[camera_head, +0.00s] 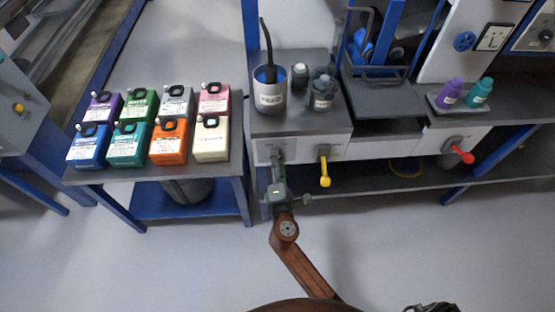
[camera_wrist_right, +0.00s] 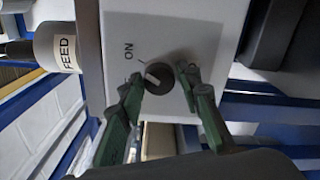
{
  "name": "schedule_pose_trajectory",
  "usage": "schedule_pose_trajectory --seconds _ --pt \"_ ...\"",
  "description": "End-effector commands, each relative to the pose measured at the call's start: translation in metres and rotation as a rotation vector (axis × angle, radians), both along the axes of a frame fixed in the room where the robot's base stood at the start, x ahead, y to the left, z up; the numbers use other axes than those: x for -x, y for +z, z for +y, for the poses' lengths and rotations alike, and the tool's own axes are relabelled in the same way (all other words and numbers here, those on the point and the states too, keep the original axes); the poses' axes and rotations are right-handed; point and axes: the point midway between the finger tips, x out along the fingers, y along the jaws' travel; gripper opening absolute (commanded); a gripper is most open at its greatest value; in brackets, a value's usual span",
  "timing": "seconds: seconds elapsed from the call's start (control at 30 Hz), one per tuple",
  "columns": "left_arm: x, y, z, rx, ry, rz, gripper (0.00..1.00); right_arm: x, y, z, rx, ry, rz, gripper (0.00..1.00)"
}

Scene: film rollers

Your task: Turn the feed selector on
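The feed selector (camera_wrist_right: 159,78) is a round dark knob with a white pointer line, on a light panel, in the right wrist view. The word ON is printed up and left of it, and the pointer slants toward that upper-left side. My right gripper (camera_wrist_right: 160,82) has its green fingers on either side of the knob, seemingly touching it. In the head view the right gripper (camera_head: 278,160) is at the front panel (camera_head: 298,150) of the bench, below the feed cup (camera_head: 270,92), and hides the knob. My left gripper is not in view.
Several coloured canisters (camera_head: 168,141) stand on the left table (camera_head: 237,160). The floor in front is clear.

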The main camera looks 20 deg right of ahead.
Motion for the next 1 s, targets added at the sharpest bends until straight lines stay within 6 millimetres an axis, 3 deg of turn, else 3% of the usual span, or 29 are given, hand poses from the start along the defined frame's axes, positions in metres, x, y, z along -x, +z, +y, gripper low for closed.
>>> schedule_pose_trajectory --seconds 0.13,0.53,1.0 --pt "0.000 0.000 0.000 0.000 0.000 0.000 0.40 0.000 0.000 0.000 0.001 0.000 0.000 0.44" --pt "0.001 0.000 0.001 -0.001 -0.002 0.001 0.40 0.008 0.000 0.002 0.002 0.000 0.001 0.44" --pt "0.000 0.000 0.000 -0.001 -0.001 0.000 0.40 0.094 -0.001 0.027 0.001 0.000 0.003 0.44"
